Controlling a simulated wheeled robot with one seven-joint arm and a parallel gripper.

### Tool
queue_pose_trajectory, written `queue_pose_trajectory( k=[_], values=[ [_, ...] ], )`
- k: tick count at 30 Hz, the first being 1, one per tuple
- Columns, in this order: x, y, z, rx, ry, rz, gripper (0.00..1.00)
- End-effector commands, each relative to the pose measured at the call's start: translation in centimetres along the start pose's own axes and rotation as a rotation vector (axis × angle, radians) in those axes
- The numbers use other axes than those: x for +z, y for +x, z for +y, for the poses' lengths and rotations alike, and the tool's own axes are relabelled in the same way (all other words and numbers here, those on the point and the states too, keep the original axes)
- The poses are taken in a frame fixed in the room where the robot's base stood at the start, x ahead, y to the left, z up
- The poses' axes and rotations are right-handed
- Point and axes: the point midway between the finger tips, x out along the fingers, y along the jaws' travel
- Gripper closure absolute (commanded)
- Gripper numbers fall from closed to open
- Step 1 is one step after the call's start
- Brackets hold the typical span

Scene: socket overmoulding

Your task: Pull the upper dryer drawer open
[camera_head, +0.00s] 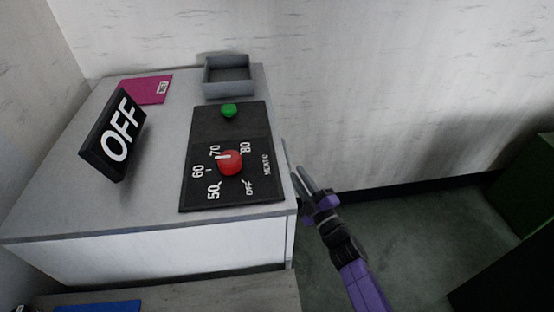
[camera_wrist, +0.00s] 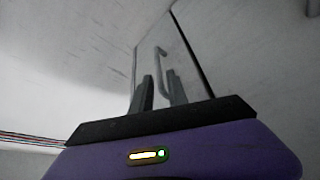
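The dryer cabinet (camera_head: 60,190) is a grey box seen from above in the head view. My gripper (camera_head: 301,174) is just beyond its right side, with two fingers pointing at that side. In the wrist view a pale upright panel (camera_wrist: 190,62), which looks like a drawer front, stands ahead of my gripper (camera_wrist: 160,90). A thin bent grey handle (camera_wrist: 162,62) on it shows between the two fingers. The fingers stand apart, and I cannot tell whether either touches the handle. The head view hides the drawer face.
On the cabinet top are a black panel (camera_head: 202,128) with a red knob (camera_head: 231,162) and green button (camera_head: 229,110), an OFF sign (camera_head: 113,135), a grey tray (camera_head: 214,90) and a pink card (camera_head: 150,88). Green floor (camera_head: 420,230) is open to the right, before dark green boxes (camera_head: 527,185).

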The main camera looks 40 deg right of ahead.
Motion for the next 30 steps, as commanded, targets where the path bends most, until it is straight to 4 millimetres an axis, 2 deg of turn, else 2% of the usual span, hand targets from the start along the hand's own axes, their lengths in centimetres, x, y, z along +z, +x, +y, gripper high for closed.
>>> queue_pose_trajectory(
  k=[5,12,18,30],
  values=[
    [-0.2,1.1,0.2,0.005,-0.014,0.007,0.8],
    [-0.3,4.7,0.3,0.006,-0.012,0.007,0.8],
    [-0.3,7.1,0.2,0.005,-0.012,0.007,0.8],
    [-0.3,7.8,0.2,0.004,-0.011,0.006,0.8]
  ],
)
